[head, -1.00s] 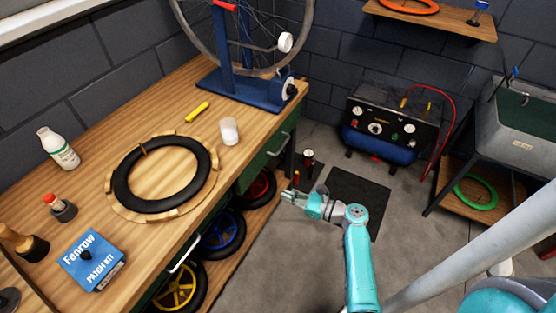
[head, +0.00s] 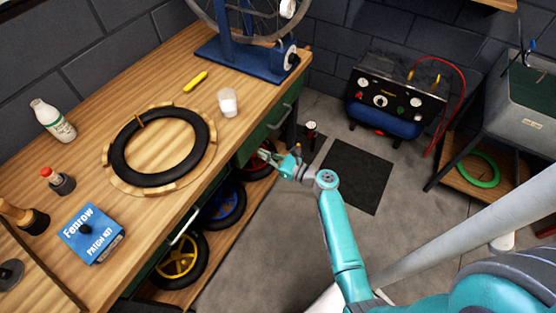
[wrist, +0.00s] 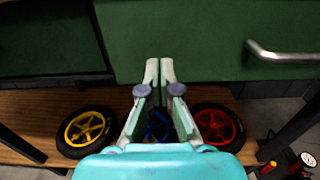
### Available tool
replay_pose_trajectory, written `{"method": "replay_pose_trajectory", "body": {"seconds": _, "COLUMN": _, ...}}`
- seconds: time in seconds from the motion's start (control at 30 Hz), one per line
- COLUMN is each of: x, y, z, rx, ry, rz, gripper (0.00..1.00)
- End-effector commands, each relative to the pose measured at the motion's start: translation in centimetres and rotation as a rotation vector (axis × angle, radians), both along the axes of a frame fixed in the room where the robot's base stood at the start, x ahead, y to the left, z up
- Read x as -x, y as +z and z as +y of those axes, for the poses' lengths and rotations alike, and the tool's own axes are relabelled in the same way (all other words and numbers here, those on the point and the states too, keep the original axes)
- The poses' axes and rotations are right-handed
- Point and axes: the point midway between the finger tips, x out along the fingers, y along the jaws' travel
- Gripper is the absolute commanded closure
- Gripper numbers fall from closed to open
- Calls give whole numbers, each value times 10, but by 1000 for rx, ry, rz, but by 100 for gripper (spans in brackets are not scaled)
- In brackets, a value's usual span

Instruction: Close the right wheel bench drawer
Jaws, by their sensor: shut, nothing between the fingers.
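The right wheel bench drawer has a green front (head: 252,146) with a metal bar handle (head: 280,116), at the far right end of the bench. In the wrist view its front (wrist: 205,38) fills the upper right, with the handle (wrist: 284,52) to the right of my fingers. The front seems to stand out from the darker green panel (wrist: 45,38) on its left. My gripper (head: 263,156) is shut and empty, close to the lower left part of the front. Its fingertips (wrist: 159,68) point at the front; I cannot tell whether they touch.
The bench top (head: 150,85) holds a tyre (head: 162,148) and a cup (head: 228,103).

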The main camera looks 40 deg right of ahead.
Motion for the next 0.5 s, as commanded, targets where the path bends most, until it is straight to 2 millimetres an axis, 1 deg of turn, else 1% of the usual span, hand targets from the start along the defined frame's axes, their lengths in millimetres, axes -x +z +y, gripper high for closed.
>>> {"method": "replay_pose_trajectory", "body": {"seconds": 0.03, "x": -8, "y": 1, "z": 3, "rx": 1, "ry": 3, "rz": 0, "gripper": 100}}
{"method": "replay_pose_trajectory", "body": {"seconds": 0.2, "x": -23, "y": 0, "z": 8, "rx": 0, "ry": 1, "rz": 0, "gripper": 100}}
{"method": "replay_pose_trajectory", "body": {"seconds": 0.3, "x": -27, "y": 0, "z": 10, "rx": 0, "ry": 0, "rz": 0, "gripper": 100}}
{"method": "replay_pose_trajectory", "body": {"seconds": 0.5, "x": -28, "y": 0, "z": 10, "rx": 0, "ry": 0, "rz": 0, "gripper": 100}}
